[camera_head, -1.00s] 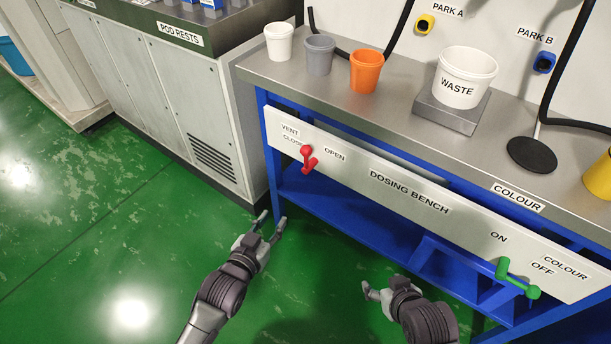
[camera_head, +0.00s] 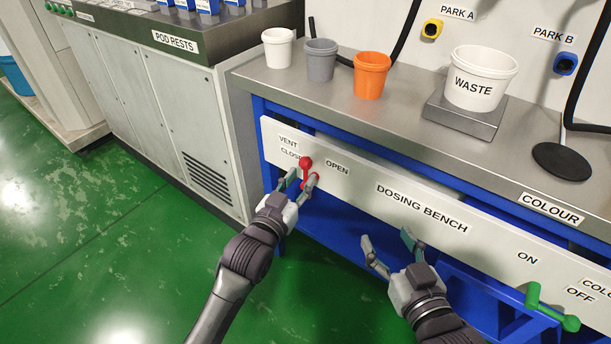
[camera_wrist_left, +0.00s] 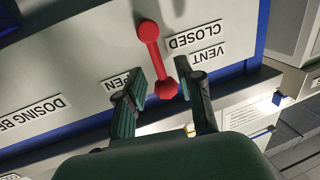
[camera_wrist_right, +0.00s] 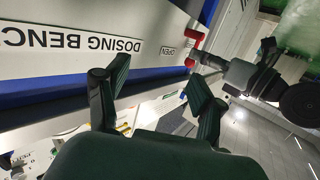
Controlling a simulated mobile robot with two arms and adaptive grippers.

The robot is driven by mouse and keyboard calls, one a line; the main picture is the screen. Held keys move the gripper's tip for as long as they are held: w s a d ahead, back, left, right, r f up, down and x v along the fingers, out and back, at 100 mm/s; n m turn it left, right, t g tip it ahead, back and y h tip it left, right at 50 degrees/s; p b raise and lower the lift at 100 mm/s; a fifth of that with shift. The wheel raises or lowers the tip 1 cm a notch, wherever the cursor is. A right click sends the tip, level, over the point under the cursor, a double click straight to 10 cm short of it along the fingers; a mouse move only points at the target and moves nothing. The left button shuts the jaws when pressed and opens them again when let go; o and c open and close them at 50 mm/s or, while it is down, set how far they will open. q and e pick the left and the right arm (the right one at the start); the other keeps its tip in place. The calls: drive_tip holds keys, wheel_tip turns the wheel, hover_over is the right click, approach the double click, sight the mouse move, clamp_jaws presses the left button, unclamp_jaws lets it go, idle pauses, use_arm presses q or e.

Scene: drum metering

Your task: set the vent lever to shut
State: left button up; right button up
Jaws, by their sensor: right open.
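The red vent lever (camera_head: 305,163) is on the front panel of the dosing bench, between the CLOSED label (camera_wrist_left: 194,38) and the OPEN label (camera_head: 337,168). In the left wrist view, which sees the labels upside down, the lever (camera_wrist_left: 153,50) runs between two thick red ends, roughly across the panel's height. My left gripper (camera_head: 299,182) is at the lever. Its open fingers lie on either side of the lever's nearer end in the left wrist view (camera_wrist_left: 168,92); contact cannot be told. My right gripper (camera_head: 388,252) is open and empty in front of the panel, right of the lever.
A green colour lever (camera_head: 550,308) is on the panel at right. White, grey and orange cups (camera_head: 371,76) and a WASTE tub (camera_head: 480,80) stand on the bench top. The pod rests cabinet (camera_head: 175,100) is at left. Green floor (camera_head: 90,230) is clear in front.

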sight(304, 174)
use_arm(q)
drive_tip(key=shift+b+x, duration=0.3)
drive_tip(key=shift+x, duration=1.3)
use_arm(e)
drive_tip(key=shift+w+a+r+t+y, duration=0.2)
drive_tip(key=shift+r+t, duration=0.4)
drive_tip(key=shift+r, duration=0.4)
drive_tip(key=shift+w+a+r+t+y, duration=0.15)
drive_tip(key=shift+r+t+y, duration=0.15)
drive_tip(key=shift+r+t, duration=0.5)
drive_tip(key=shift+s+r, duration=0.1)
drive_tip(key=shift+r, duration=0.05)
use_arm(q)
clamp_jaws()
